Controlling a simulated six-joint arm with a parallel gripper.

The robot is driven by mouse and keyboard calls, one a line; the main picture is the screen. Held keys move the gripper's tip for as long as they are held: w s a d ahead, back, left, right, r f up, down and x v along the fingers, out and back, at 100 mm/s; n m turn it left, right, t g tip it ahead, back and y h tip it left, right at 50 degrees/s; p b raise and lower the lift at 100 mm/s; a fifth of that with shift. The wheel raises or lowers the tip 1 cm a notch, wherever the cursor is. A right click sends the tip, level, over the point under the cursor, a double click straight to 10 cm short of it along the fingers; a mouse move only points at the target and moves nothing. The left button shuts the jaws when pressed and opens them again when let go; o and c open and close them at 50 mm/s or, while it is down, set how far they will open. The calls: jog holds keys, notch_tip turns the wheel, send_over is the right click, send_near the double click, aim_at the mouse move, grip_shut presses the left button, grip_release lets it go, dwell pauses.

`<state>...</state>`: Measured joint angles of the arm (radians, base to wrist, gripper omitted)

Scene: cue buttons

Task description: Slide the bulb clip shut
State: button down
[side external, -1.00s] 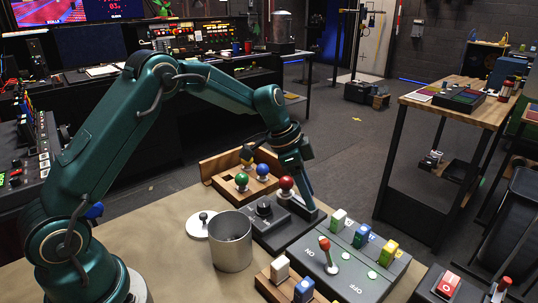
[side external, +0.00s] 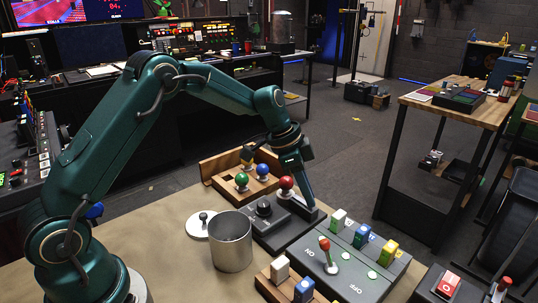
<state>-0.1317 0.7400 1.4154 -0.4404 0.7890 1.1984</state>
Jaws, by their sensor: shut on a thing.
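A dark box (side external: 275,235) stands on the table and carries a red bulb (side external: 286,184) and a black knob (side external: 264,209). My gripper (side external: 308,200) points down at the right end of this box, just right of the red bulb. Its fingers look shut, low against the box top. The bulb clip itself is too small and too covered by my gripper to make out, so I cannot see how far along it sits.
A wooden tray (side external: 262,190) with green and blue bulbs stands behind the box. A metal cup (side external: 232,242) and a white round lid (side external: 196,228) are at its left. A grey switch panel (side external: 352,284) with a red-tipped lever (side external: 325,246) and coloured blocks stands at right.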

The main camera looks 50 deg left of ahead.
dwell(0.9)
jog(key=shift+a, duration=1.05)
jog(key=c, duration=0.9)
grip_release()
jog(key=shift+o, duration=0.2)
jog(key=v, duration=0.5)
jog(key=shift+r, duration=0.15)
